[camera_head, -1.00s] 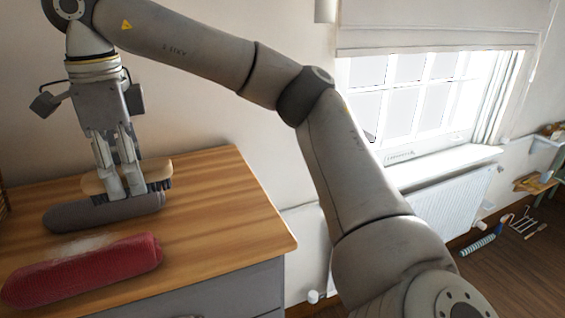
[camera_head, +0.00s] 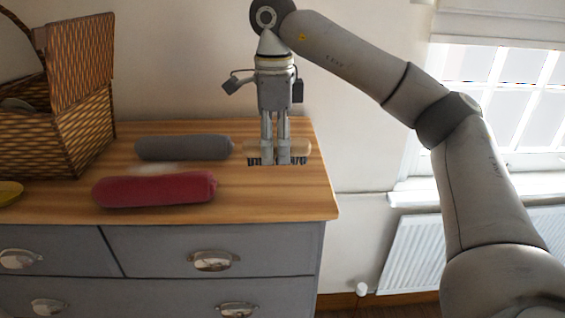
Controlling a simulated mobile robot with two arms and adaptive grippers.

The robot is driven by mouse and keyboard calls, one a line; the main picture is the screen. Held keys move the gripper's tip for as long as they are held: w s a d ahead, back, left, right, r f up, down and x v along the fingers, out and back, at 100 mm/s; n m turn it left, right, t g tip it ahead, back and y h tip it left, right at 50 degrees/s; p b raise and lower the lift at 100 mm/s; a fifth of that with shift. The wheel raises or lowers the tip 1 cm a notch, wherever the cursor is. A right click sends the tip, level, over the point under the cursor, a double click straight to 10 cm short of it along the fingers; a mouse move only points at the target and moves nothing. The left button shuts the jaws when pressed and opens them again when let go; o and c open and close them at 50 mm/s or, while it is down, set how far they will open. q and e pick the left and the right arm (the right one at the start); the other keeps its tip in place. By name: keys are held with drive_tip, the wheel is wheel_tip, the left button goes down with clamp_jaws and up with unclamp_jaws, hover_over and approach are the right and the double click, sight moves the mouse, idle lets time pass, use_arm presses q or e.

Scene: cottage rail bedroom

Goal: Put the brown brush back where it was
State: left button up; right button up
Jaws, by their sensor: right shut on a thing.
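The brown brush (camera_head: 301,148) has a tan wooden back and dark bristles that face down. It is at the right part of the wooden dresser top (camera_head: 255,198), right of the grey roll. My right gripper (camera_head: 276,158) points straight down and is shut on the brush, with its fingers in front of the brush's middle. The bristles look at or just above the wood; I cannot tell whether they touch. My left gripper is not in view.
A grey roll (camera_head: 184,148) and a red roll (camera_head: 154,189) lie left of the brush. An open wicker basket (camera_head: 85,130) and a yellow item (camera_head: 9,192) are farther left. Bare wood lies in front of the brush up to the dresser's edge.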

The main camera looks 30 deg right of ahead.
sight(278, 138)
drive_tip(key=shift+w+d+f, duration=0.2)
drive_tip(key=shift+d+f, duration=0.1)
drive_tip(key=shift+f, duration=0.2)
drive_tip(key=shift+w+d+f, duration=0.2)
drive_tip(key=shift+d+f, duration=0.1)
drive_tip(key=shift+f, duration=0.2)
drive_tip(key=shift+w+d+f, duration=0.1)
drive_tip(key=shift+w+f, duration=0.05)
drive_tip(key=shift+f, duration=0.1)
drive_tip(key=shift+w+d+f, duration=0.2)
drive_tip(key=shift+d+f, duration=0.15)
drive_tip(key=shift+f, duration=0.1)
wheel_tip(278, 138, down, 2)
drive_tip(key=shift+d+f+p, duration=0.15)
drive_tip(key=shift+p, duration=0.35)
drive_tip(key=shift+f, duration=0.45)
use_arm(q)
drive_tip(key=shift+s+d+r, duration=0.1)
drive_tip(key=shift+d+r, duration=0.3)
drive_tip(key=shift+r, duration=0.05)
use_arm(e)
drive_tip(key=shift+f, duration=0.2)
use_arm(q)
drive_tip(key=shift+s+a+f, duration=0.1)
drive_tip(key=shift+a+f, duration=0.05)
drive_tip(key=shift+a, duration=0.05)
use_arm(e)
drive_tip(key=o, duration=0.9)
